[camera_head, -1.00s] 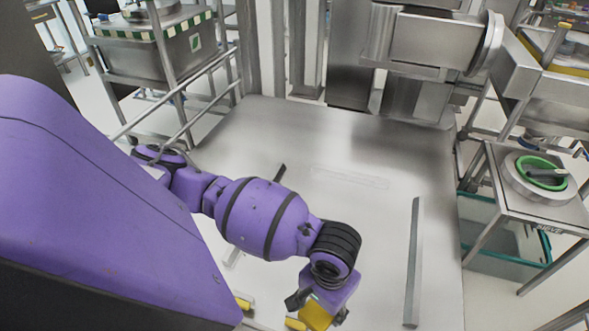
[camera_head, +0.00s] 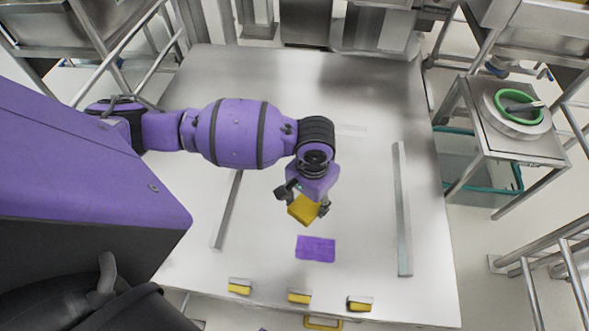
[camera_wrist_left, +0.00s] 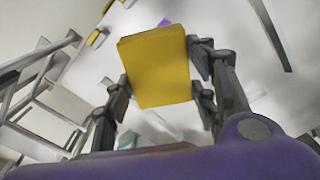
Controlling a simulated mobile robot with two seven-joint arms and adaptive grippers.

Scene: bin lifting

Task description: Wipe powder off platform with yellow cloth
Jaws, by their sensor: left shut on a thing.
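My left gripper (camera_head: 303,205) is shut on the yellow cloth (camera_head: 303,210), which looks like a flat-faced yellow block. The left wrist view shows the cloth (camera_wrist_left: 158,65) between the two fingers (camera_wrist_left: 165,88). The platform (camera_head: 365,255) is a broad, shiny metal top. A flat purple rectangular patch (camera_head: 316,249), perhaps the powder, lies on it just in front of the cloth. The cloth looks raised above the surface and apart from the patch. In the left wrist view a bit of the purple patch (camera_wrist_left: 164,22) shows past the cloth's edge. My right gripper is not in view.
Metal bars lie on the platform at left (camera_head: 227,212) and right (camera_head: 402,210). Several yellow-and-metal pieces, one in the middle (camera_head: 299,296), line its front edge. A stand with a green-ringed lid (camera_head: 518,108) is at right. Railings flank the left side.

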